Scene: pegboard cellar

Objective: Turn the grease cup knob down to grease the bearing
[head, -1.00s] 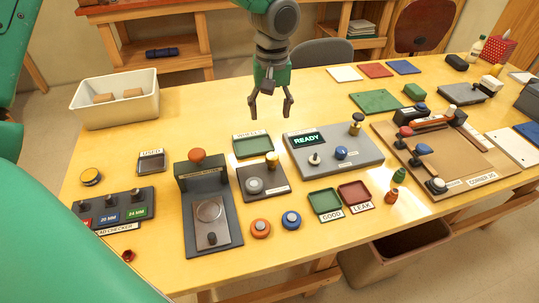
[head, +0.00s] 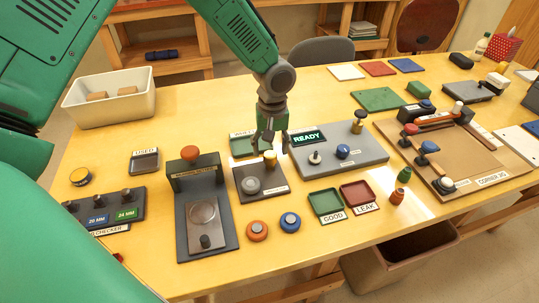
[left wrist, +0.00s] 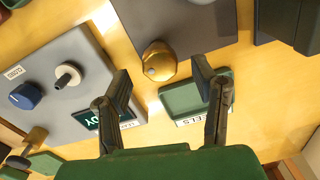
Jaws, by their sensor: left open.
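The grease cup knob (head: 270,158) is a small brass-yellow cap at the back of a dark plate (head: 276,189). A round grey bearing part (head: 251,186) sits on the plate in front of it. In the left wrist view the knob (left wrist: 159,63) shows from above, between the two finger tips and apart from both. My left gripper (head: 271,147) points down over the knob, open and empty. Its fingers partly cover the knob's surroundings in the head view. My right gripper is not in view.
A grey panel (head: 365,165) with a READY display, a white knob and a blue knob stands close to the right. A dark stand with an orange button (head: 189,153) is to the left.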

